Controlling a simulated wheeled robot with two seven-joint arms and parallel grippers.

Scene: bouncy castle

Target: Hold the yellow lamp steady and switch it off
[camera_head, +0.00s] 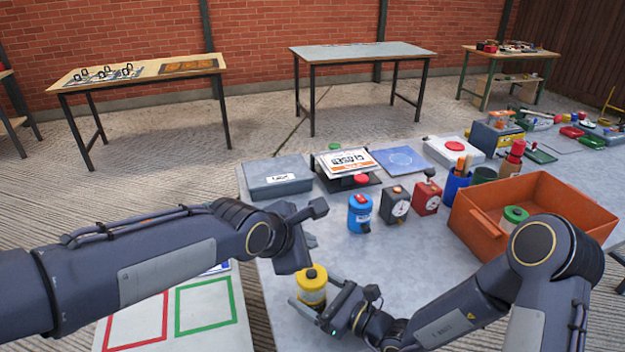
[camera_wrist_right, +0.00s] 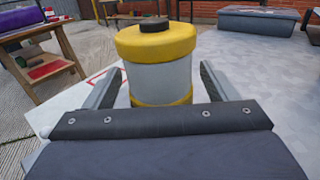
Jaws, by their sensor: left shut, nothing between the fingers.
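The yellow lamp (camera_head: 312,288) stands upright at the near left edge of the grey table, with a yellow cap, a pale body and a dark button on top. In the right wrist view the lamp (camera_wrist_right: 160,78) is between the fingers of my right gripper (camera_wrist_right: 162,85). These fingers are open around it, with a narrow gap seen on the right side. The right gripper (camera_head: 322,308) comes from the lower right in the head view. My left gripper (camera_head: 296,263) is shut and empty, just above and left of the lamp; its fingertips are partly hidden.
A blue canister (camera_head: 360,214), a black gauge box (camera_head: 395,204) and a red one (camera_head: 427,196) stand behind the lamp. An orange crate (camera_head: 480,228) is to the right. A grey case (camera_head: 278,178) lies farther back. A board with red and green squares (camera_head: 178,338) is at lower left.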

